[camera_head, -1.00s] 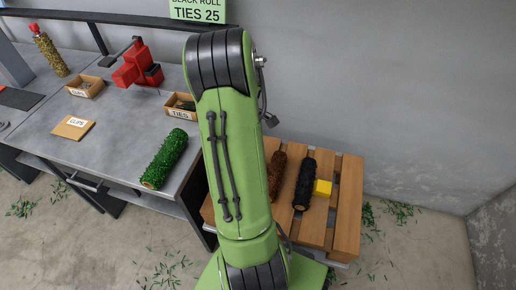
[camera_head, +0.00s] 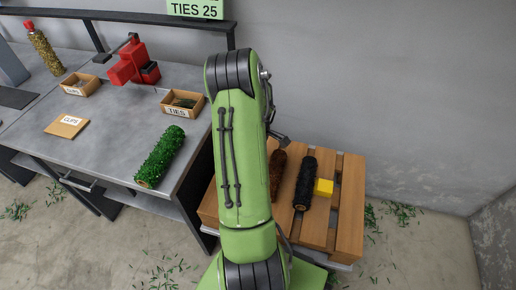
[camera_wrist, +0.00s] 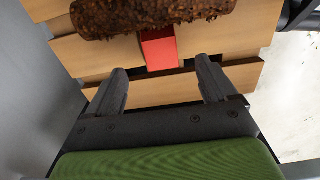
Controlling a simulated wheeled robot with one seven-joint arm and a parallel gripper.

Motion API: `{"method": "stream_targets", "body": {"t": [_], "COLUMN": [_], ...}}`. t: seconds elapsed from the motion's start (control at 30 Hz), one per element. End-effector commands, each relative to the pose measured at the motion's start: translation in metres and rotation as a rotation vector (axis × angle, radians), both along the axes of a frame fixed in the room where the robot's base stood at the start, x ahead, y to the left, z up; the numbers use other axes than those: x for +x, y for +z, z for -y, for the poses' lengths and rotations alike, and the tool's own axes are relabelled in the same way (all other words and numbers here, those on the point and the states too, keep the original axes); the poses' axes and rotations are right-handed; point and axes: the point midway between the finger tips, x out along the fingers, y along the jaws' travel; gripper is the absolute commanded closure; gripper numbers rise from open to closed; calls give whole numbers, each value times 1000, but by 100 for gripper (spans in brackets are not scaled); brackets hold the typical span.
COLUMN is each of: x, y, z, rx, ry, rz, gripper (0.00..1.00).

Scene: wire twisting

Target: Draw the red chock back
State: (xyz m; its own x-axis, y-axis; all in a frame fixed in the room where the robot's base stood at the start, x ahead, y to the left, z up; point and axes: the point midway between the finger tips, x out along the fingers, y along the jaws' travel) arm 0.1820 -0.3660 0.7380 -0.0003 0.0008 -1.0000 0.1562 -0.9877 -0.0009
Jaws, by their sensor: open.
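The red chock (camera_wrist: 159,50) shows in the wrist view as a small red block on the pallet slats, against the near side of the brown roll (camera_wrist: 150,15). My gripper (camera_wrist: 162,78) is open and empty, its two dark fingers short of the chock, with the chock roughly between their lines. In the head view the brown roll (camera_head: 278,174) lies on the wooden pallet (camera_head: 350,207), partly behind my arm. The red chock is hidden there, and my gripper is mostly hidden behind the arm.
A black roll (camera_head: 305,183) lies beside the brown one, with a yellow chock (camera_head: 323,187) at its right side. The grey workbench (camera_head: 110,135) stands left, holding a green roll (camera_head: 160,156), a ties box (camera_head: 182,103) and a red tool (camera_head: 133,65). A wall is behind.

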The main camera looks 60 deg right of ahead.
Motion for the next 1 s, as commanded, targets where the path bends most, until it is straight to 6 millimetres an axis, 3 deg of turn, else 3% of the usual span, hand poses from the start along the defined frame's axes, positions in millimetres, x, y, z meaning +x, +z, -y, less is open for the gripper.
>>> {"method": "stream_targets", "body": {"t": [0.2, 0.4, 0.8, 1.0], "x": [0, 0, 0, 0], "y": [-48, -78, -86, -86], "z": [0, 0, 0, 0], "rx": [2, 1, -1, -1], "ry": [-1, 0, 0, 0], "rz": [-1, -1, 0, 0], "gripper": [15, 15, 15, 44]}}
